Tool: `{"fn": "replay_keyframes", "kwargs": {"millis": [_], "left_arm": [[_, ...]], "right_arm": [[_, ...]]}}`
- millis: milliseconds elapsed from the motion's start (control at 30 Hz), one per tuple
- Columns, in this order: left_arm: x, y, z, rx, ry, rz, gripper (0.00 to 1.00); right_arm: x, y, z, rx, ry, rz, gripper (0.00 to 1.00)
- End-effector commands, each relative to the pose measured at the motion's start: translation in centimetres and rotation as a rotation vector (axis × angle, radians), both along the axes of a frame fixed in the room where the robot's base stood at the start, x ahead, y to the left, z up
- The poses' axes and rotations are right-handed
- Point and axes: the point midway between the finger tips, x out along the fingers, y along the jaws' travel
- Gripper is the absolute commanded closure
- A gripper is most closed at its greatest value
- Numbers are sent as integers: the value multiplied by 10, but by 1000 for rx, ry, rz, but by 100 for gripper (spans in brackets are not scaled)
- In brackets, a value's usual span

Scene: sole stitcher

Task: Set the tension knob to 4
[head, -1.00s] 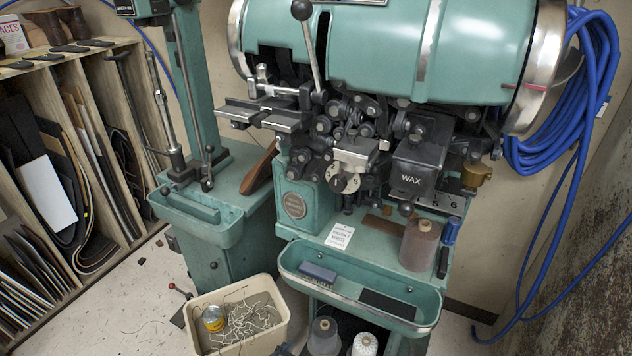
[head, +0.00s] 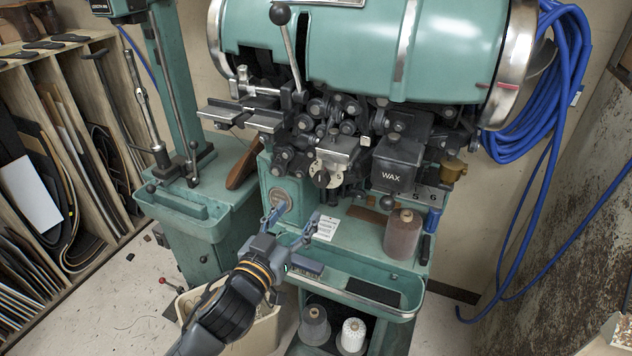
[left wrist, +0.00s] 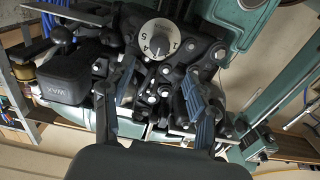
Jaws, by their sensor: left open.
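The tension knob, a round white dial with black digits and a dark centre, sits on the front of the green machine (head: 450,62), under a metal block. It shows in the head view (head: 338,177) and larger at the top of the left wrist view (left wrist: 160,38), with its digits upside down. I cannot tell which number it is set to. My left gripper (head: 291,222) is open and empty, below and in front of the knob, apart from it. In the left wrist view its blue-grey fingers (left wrist: 157,84) stand apart below the dial. My right gripper is not in view.
Right of the knob is the black WAX box (head: 397,165), with a brown thread spool (head: 403,235) below it. A green tray (head: 408,308) juts out beneath. Dark linkages crowd around the knob. A lever with a black ball (head: 280,14) rises above.

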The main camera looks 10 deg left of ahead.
Motion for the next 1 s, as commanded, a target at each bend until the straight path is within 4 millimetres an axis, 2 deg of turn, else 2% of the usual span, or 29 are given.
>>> {"fn": "replay_keyframes", "kwargs": {"millis": [300, 500, 700, 1000], "left_arm": [[65, -13, 3, 2, 0, 1, 42], [95, -18, 1, 1, 1, 1, 42], [109, -21, 0, 2, 1, 0, 42], [111, -22, 0, 1, 1, 0, 42]], "right_arm": [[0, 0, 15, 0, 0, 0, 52], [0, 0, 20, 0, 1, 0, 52], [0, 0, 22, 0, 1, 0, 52], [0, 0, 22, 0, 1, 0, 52]]}}
